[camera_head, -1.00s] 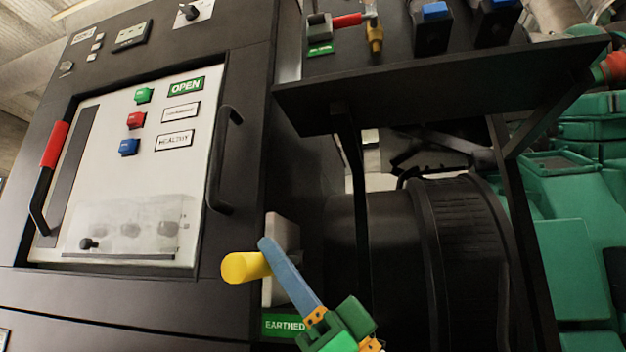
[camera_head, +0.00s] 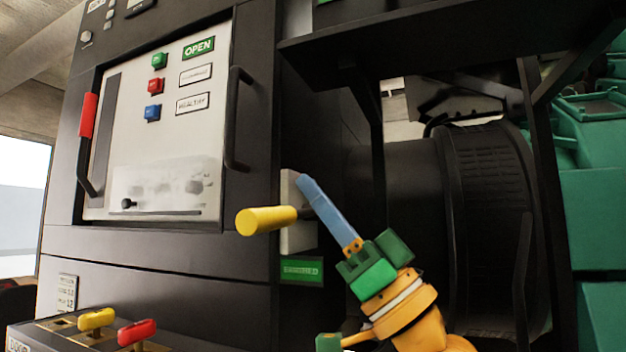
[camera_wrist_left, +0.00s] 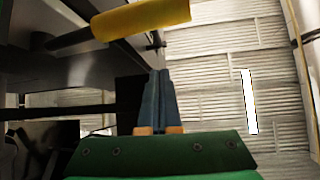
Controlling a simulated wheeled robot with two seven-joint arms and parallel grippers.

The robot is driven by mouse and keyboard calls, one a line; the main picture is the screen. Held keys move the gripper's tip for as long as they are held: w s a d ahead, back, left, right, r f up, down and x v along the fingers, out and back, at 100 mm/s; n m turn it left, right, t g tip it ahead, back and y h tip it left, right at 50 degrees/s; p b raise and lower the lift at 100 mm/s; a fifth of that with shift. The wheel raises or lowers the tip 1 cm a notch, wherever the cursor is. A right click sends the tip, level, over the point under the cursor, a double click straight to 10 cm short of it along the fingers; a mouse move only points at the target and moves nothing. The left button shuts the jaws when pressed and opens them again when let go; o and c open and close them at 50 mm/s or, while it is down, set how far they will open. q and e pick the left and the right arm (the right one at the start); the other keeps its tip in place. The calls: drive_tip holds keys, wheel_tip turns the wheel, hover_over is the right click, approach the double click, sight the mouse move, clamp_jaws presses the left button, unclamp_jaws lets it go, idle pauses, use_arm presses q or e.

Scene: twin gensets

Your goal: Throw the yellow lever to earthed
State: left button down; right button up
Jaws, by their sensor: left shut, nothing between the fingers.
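The yellow lever (camera_head: 266,220) sticks out to the left on a dark shaft from a pale plate (camera_head: 300,236) on the cabinet's side. A green EARTHED label (camera_head: 302,270) sits just below the plate. My left gripper (camera_head: 303,181) has its blue fingers shut and empty. In the head view the fingers cross in front of the plate, right of the yellow grip, with tips above the shaft. In the left wrist view the lever (camera_wrist_left: 142,18) passes above the fingertips (camera_wrist_left: 158,72); I cannot tell whether they touch. My right gripper is not in view.
The black cabinet has an OPEN sign (camera_head: 198,47), coloured buttons and a red-gripped handle (camera_head: 88,115). A black shelf (camera_head: 420,40) overhangs the gripper, with a dark ribbed drum (camera_head: 482,220) behind. A smaller yellow handle (camera_head: 96,319) and a red one (camera_head: 137,332) stand at lower left.

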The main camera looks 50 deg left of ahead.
use_arm(q)
wheel_tip(320, 180, down, 6)
drive_tip(key=w+d+b, duration=0.1)
drive_tip(key=w+d, duration=0.1)
drive_tip(key=shift+w, duration=0.35)
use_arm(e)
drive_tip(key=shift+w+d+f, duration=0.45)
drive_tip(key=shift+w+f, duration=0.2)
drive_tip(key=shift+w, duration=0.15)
use_arm(q)
drive_tip(key=shift+d, duration=0.1)
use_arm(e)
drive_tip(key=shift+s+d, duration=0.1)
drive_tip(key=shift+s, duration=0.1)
